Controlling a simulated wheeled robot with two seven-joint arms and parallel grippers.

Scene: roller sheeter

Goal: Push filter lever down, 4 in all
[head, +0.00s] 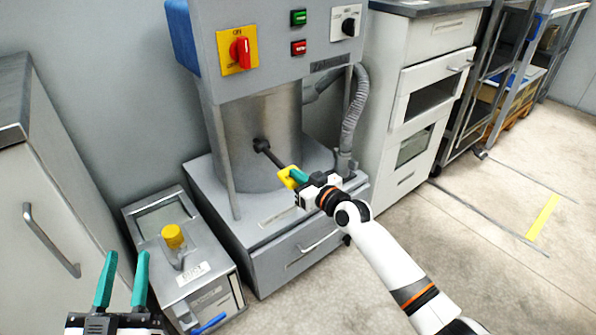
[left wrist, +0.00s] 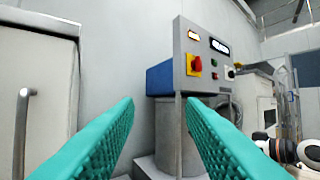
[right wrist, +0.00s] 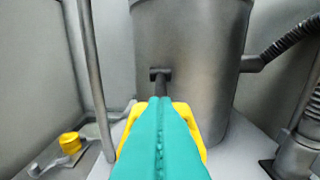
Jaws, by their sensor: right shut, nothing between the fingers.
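The filter lever is a dark rod (head: 275,158) that comes out of the front of a metal cylinder and ends in a yellow handle (head: 287,179). It slopes down toward the right in the head view. My right gripper (head: 298,176) is shut and empty, its teal fingertips at the yellow handle. In the right wrist view the closed fingers (right wrist: 160,102) cover the middle of the yellow handle (right wrist: 190,117), which shows on both sides. I cannot tell whether they touch. My left gripper (head: 125,256) is open and empty at the lower left, away from the lever.
The grey machine (head: 275,90) has a red knob (head: 240,52) and green and red buttons above the cylinder. A ribbed hose (head: 352,115) runs at its right. A low box with a yellow cap (head: 173,236) stands left.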

